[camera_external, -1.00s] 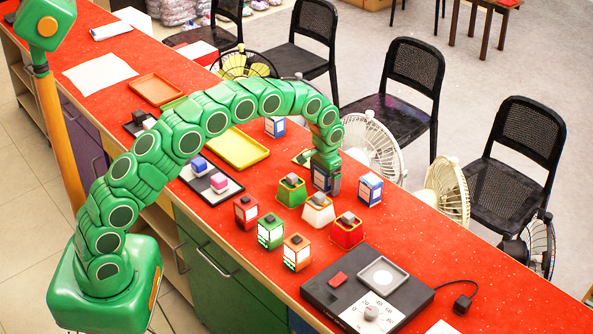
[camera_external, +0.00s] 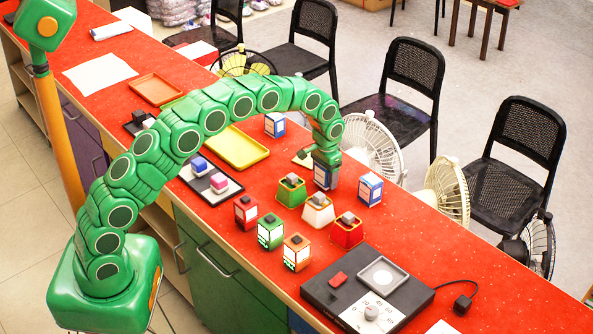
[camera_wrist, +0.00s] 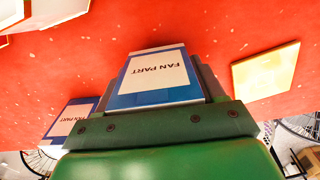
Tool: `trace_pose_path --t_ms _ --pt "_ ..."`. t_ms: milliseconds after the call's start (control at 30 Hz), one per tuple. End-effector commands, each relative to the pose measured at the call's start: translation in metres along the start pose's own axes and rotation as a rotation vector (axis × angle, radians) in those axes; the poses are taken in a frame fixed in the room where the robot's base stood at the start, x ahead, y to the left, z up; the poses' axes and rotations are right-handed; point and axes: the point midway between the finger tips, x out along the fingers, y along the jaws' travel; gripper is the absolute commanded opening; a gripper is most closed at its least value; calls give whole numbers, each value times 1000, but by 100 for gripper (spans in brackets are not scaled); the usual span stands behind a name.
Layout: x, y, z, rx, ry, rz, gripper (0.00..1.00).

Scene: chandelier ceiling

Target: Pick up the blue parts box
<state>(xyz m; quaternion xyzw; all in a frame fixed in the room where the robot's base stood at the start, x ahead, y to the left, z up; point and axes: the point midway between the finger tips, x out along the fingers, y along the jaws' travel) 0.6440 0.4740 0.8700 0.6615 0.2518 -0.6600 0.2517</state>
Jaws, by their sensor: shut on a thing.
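A blue parts box (camera_external: 325,178) with a white label is below my gripper (camera_external: 326,160) near the middle of the red counter. In the wrist view this box (camera_wrist: 157,75) reads "FAN PART" and sits between my gripper's jaws, which are shut on it. I cannot tell whether its base touches the counter. A second blue box (camera_external: 370,189) stands to its right, and a third (camera_external: 275,125) stands further back. Another blue "FAN PART" box (camera_wrist: 72,120) shows at the lower left of the wrist view.
Red, green and orange boxes stand nearer the left edge. A black scale (camera_external: 340,284) lies at the front. Fans (camera_external: 372,147) line the right edge. A yellow tray (camera_external: 238,148) lies behind.

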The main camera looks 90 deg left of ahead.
Motion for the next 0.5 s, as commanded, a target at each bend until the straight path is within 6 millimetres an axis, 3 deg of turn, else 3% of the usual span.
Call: trace_pose_path --t_ms 100,500 --pt "-16 1 -1 2 4 0 36" --pt "-48 -2 27 0 2 0 36"
